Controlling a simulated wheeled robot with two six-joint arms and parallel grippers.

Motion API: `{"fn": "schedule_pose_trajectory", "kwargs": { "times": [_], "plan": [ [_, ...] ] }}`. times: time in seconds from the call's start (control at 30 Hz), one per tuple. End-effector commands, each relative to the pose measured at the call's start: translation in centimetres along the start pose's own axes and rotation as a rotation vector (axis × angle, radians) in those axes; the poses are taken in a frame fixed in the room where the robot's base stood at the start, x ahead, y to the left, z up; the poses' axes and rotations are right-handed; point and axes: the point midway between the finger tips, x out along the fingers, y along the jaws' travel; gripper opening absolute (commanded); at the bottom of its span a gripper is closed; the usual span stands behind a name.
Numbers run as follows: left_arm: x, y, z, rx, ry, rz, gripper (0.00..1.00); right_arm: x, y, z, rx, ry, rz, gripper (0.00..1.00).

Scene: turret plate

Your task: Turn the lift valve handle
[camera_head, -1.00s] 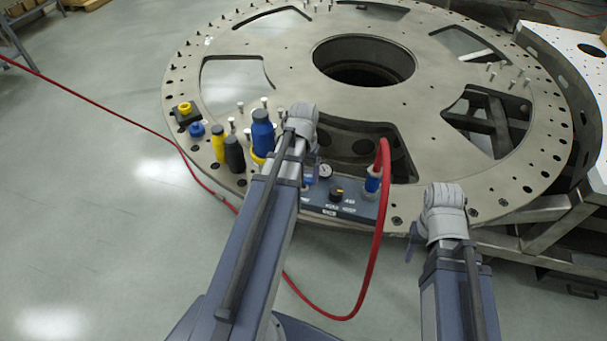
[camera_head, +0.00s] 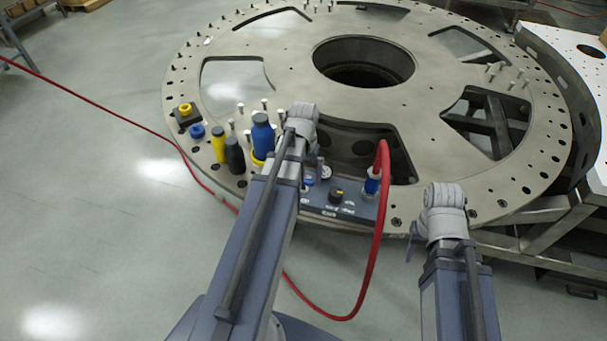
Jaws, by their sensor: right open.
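A dark control panel (camera_head: 352,210) lies on the near edge of the large grey plate. It carries a black knob with a yellow mark (camera_head: 336,194), a small round gauge (camera_head: 327,172) and a blue fitting (camera_head: 372,183) with a red hose. I cannot tell for sure which part is the lift valve handle. My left gripper (camera_head: 319,168) hangs by the panel's left back side, mostly hidden behind its own wrist; its jaws do not show clearly. My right gripper (camera_head: 410,244) is open and empty, right of the panel, mostly hidden under its wrist.
The round grey plate (camera_head: 420,120) has large cutouts and a central hole. Blue, yellow and black bottles (camera_head: 234,155) and several white-topped pins stand left of the panel. The red hose (camera_head: 378,240) loops between my arms. A metal frame (camera_head: 560,215) stands at right.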

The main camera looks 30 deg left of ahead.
Motion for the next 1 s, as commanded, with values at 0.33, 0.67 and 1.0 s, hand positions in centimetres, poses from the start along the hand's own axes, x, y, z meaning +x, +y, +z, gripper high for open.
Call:
{"fn": "schedule_pose_trajectory", "kwargs": {
  "times": [0.33, 0.67, 1.0],
  "plan": [
    [-4.8, 0.0, 0.0, 0.000, 0.000, 0.000, 1.00, -4.7, 0.5, 0.3, -0.002, 0.000, 0.000, 0.50],
    [-7.2, 0.0, 0.0, 0.001, 0.000, 0.000, 1.00, -7.2, 0.7, 0.4, 0.002, 0.000, -0.001, 0.50],
    [-7.1, 0.0, 0.0, 0.001, 0.000, 0.000, 1.00, -7.0, 0.7, 0.4, 0.002, 0.000, -0.001, 0.50]
  ]
}}
